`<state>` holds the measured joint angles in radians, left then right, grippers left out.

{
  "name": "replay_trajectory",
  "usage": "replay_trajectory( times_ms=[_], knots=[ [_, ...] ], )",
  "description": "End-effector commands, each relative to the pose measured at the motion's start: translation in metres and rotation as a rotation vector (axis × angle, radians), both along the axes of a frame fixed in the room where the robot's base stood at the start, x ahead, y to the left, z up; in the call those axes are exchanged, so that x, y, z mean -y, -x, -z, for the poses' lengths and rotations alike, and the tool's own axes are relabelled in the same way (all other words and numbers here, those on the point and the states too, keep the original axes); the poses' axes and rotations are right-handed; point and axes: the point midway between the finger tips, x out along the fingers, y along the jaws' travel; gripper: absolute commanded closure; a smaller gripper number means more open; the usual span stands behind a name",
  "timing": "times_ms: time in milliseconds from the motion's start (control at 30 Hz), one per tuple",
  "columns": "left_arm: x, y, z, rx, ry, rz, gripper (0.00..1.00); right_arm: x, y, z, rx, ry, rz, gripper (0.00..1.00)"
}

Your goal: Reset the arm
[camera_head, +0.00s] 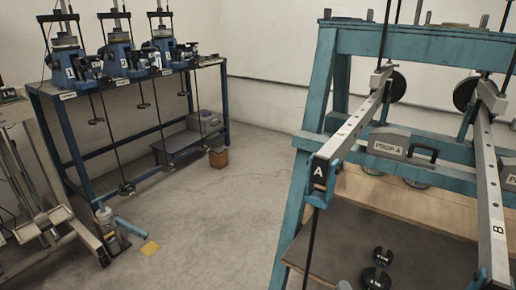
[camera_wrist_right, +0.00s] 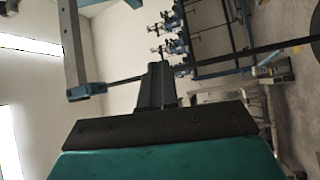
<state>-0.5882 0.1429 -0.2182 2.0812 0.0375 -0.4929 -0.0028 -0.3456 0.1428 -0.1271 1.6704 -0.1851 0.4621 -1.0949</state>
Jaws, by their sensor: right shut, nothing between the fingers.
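The long metal lever arm A (camera_head: 350,132) runs from the teal frame towards me, with a blue end piece and a dark rod (camera_head: 309,250) hanging from it. Lever arm B (camera_head: 489,190) runs beside it on the right. A grey block marked PROP A (camera_head: 390,145), with a black handle, sits on the teal cross beam beside arm A. My right gripper (camera_wrist_right: 157,72) is shut and empty in the right wrist view. The dark rod (camera_wrist_right: 125,79) passes across behind its fingers there; I cannot tell if they touch. My left gripper is not in view.
Black weights (camera_head: 382,255) stand on a dark shelf below the arms. A teal frame (camera_head: 305,170) stands at the right. A blue bench (camera_head: 85,155) with several lever devices stands at the back left. The middle floor is clear.

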Motion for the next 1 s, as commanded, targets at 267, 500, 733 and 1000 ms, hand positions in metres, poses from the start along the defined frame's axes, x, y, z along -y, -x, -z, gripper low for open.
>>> replay_trajectory(
  times_ms=[267, 500, 733, 1000],
  knots=[
    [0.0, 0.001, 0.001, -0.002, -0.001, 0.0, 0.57, -0.014, 0.041, 0.042, -0.614, -0.706, 0.087, 1.0],
    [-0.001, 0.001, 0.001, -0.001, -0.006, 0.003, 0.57, -0.033, 0.092, 0.062, -0.992, -1.173, 0.269, 1.0],
    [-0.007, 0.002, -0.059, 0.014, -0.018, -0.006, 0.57, -0.022, 0.097, 0.014, -0.989, -1.178, 0.302, 1.0],
    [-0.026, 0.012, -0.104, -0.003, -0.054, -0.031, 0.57, -0.009, 0.104, -0.039, -0.971, -1.163, 0.332, 1.0]
  ],
)
